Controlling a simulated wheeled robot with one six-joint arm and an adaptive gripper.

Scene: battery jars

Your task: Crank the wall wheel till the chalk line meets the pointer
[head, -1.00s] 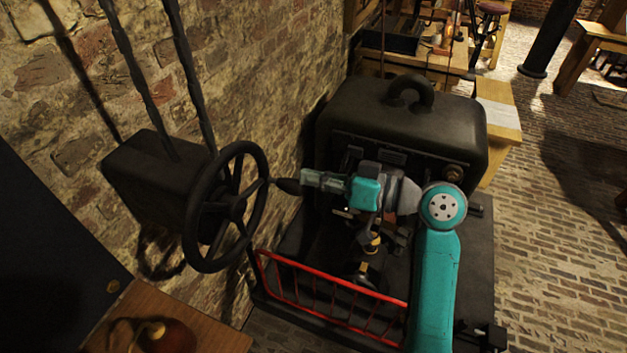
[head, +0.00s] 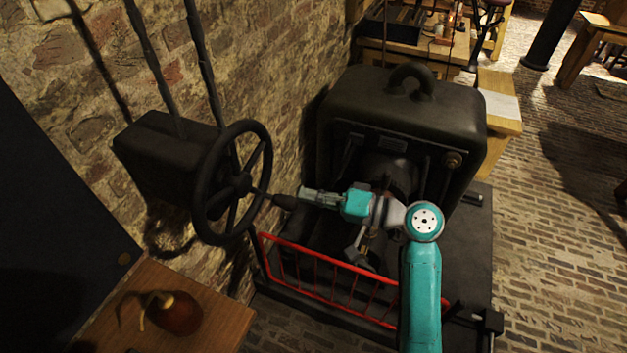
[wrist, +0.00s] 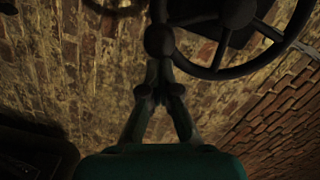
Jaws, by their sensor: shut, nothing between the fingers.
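The dark wall wheel (head: 204,202) stands out from a box on the brick wall, at the left of the head view. Its dark crank handle (head: 285,202) points out from the wheel's right side towards my gripper (head: 302,198). In the wrist view the round handle end (wrist: 159,41) is just ahead of my fingertips (wrist: 160,72), and the wheel's hub (wrist: 238,12) is to the upper right. My gripper is shut and empty, its tips at the handle's end; I cannot tell whether they touch. I cannot make out the chalk line or the pointer.
The wheel's black box (head: 160,155) has two bars rising from it. A large black machine (head: 400,110) stands behind my arm, with a red rail (head: 330,283) in front. A wooden table (head: 215,315) with a round brownish object (head: 172,313) is at lower left. Brick floor lies open at right.

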